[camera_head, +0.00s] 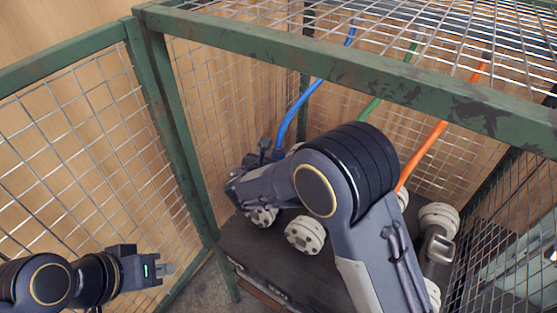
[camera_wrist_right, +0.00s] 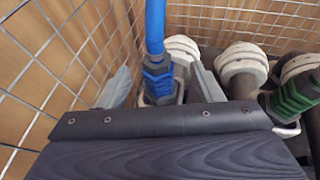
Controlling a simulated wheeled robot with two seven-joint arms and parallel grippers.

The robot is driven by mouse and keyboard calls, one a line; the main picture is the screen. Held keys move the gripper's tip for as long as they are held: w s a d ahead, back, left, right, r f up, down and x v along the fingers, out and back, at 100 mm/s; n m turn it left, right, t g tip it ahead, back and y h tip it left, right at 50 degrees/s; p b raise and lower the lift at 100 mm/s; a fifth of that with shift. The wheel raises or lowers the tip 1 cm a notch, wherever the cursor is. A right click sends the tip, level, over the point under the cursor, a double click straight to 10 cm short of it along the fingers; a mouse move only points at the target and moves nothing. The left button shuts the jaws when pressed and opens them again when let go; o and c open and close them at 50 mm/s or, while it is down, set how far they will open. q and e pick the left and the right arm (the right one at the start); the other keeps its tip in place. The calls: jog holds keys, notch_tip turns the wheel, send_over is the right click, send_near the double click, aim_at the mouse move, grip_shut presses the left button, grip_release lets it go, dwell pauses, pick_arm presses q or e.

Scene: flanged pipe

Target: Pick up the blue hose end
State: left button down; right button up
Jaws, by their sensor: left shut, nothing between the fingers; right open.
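The blue hose (camera_head: 299,103) hangs down inside the cage to its ribbed blue end (camera_wrist_right: 158,76), which points down. In the right wrist view the end sits between the two spread fingers of my right gripper (camera_wrist_right: 160,88), with a gap on each side. My right gripper is open; in the head view my own arm mostly hides it and the hose end. My left gripper (camera_head: 166,269) is shut and empty, outside the cage at the lower left, far from the hose.
A green hose (camera_head: 370,108) and an orange hose (camera_head: 425,150) hang to the right. The green hose's ribbed end (camera_wrist_right: 292,97) shows in the wrist view. Pale flanges (camera_head: 305,234) stand on the dark platform (camera_head: 262,262). Wire mesh (camera_wrist_right: 62,62) is close on the left; a green frame beam (camera_head: 330,68) crosses above my arm.

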jog(key=x, duration=0.3)
jog(key=shift+w+a+f, duration=0.1)
jog(key=shift+w, duration=0.15)
jog(key=shift+c, duration=0.2)
jog(key=c, duration=1.2)
jog(key=shift+c, duration=0.2)
